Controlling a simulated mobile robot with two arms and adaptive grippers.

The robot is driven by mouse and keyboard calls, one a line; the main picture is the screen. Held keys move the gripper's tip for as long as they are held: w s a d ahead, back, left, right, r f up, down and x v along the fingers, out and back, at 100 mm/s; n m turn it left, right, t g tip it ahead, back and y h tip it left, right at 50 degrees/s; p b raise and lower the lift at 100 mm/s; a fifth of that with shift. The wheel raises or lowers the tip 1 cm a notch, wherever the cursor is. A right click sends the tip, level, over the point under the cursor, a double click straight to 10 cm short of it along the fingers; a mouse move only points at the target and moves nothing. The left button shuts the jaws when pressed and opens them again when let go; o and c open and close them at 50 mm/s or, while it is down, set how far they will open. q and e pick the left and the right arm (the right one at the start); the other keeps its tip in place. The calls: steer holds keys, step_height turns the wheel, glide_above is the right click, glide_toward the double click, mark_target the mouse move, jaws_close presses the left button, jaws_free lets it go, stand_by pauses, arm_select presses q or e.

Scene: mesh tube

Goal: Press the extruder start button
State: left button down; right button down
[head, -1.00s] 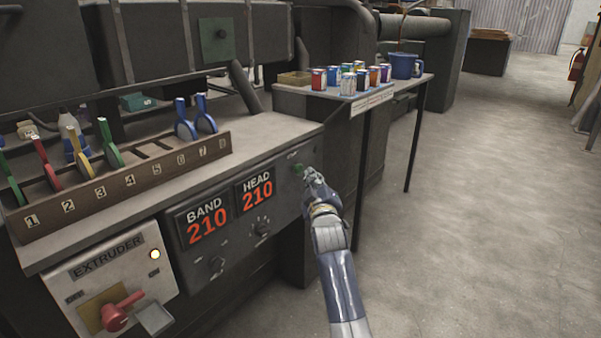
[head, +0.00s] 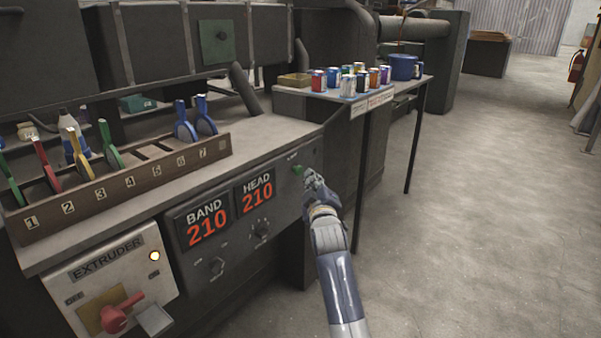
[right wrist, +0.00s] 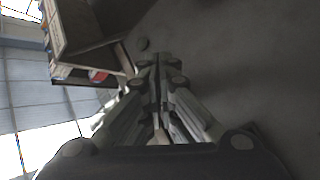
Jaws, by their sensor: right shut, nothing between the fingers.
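The green button (head: 297,169) is on the right end of the dark control panel, below a small label too small to read. My right gripper (head: 309,176) is shut and empty, with its tips right beside the button in the head view; I cannot tell whether they touch it. In the right wrist view the closed fingers (right wrist: 158,75) point toward a dark surface, and the button is not visible there. The extruder box (head: 105,285) at lower left has a lit yellowish lamp (head: 154,256) and a red rotary handle (head: 122,312). My left gripper is not in view.
The BAND display (head: 207,222) and HEAD display (head: 257,192) both read 210, with knobs below.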

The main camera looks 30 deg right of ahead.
stand_by(0.5)
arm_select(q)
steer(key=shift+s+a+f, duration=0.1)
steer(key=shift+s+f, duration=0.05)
arm_select(e)
steer(key=shift+w+a, duration=0.2)
steer(key=shift+w, duration=0.2)
